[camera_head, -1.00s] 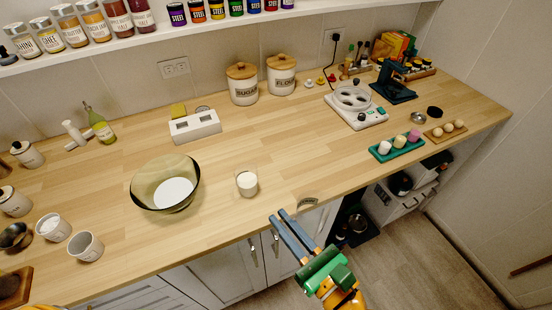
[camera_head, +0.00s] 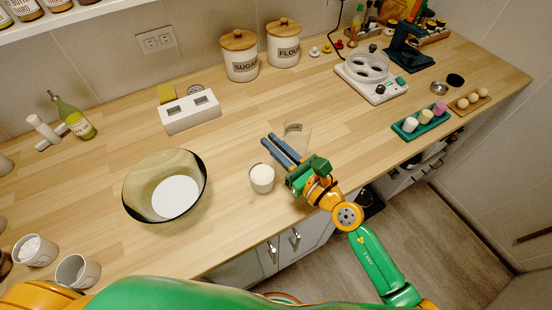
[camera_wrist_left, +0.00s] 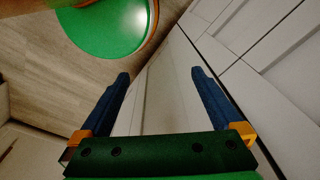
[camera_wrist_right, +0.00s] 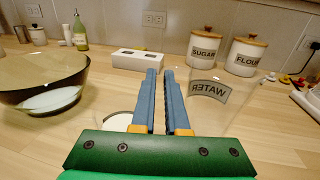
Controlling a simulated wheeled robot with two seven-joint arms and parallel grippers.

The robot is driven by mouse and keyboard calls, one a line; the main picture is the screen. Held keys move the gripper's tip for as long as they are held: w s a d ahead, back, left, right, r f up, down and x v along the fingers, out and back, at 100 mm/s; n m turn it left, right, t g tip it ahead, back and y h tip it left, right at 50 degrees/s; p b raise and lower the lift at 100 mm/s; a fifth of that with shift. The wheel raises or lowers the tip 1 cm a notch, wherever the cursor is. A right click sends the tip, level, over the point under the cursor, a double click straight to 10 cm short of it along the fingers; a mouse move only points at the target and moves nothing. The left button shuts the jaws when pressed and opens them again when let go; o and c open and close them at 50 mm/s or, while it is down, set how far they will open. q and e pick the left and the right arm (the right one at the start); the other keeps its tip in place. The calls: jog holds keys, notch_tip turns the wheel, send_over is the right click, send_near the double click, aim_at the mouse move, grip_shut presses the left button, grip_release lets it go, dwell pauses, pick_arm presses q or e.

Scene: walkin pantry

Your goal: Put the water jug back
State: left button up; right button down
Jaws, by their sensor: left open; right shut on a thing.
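The water jug (camera_wrist_right: 208,92) is clear and shows mostly as a faint outline with a grey WATER label, reversed in the right wrist view. In the head view its label (camera_head: 293,128) shows just beyond my right gripper (camera_head: 277,148). My right gripper's blue fingers (camera_wrist_right: 163,100) are nearly together, shut on the jug; the exact grip is hard to see. The jug is over the counter, but I cannot tell whether it touches it. My left gripper (camera_wrist_left: 160,100) is open and empty, in front of the white cabinet doors and floor; it is not seen in the head view.
A glass with white contents (camera_head: 262,178) stands close left of my right gripper. A large tinted bowl (camera_head: 165,185) is farther left. A white block (camera_head: 190,113), sugar canister (camera_head: 239,56) and flour canister (camera_head: 283,44) stand behind. A green tray (camera_head: 420,124) is right. Open counter (camera_head: 345,140) lies between.

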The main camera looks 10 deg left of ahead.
jog(key=w+f, duration=0.1)
jog(key=w+f+b, duration=0.1)
jog(key=f, duration=0.1)
jog(key=shift+w+a, duration=0.1)
jog(key=shift+a, duration=0.2)
jog(key=shift+w+f+b, duration=0.2)
jog(key=shift+f+b, duration=0.05)
jog(key=shift+b, duration=0.3)
notch_tip(320, 180, down, 3)
jog(key=b, duration=0.3)
jog(key=shift+d, duration=0.1)
jog(key=shift+r, duration=0.15)
jog(key=shift+f, duration=0.2)
jog(key=c, duration=1.2)
grip_release()
pick_arm(q)
notch_tip(320, 180, down, 6)
jog(key=shift+a+f, duration=0.15)
jog(key=shift+f, duration=0.1)
pick_arm(e)
jog(key=shift+r, duration=0.1)
pick_arm(q)
jog(key=shift+w, duration=0.1)
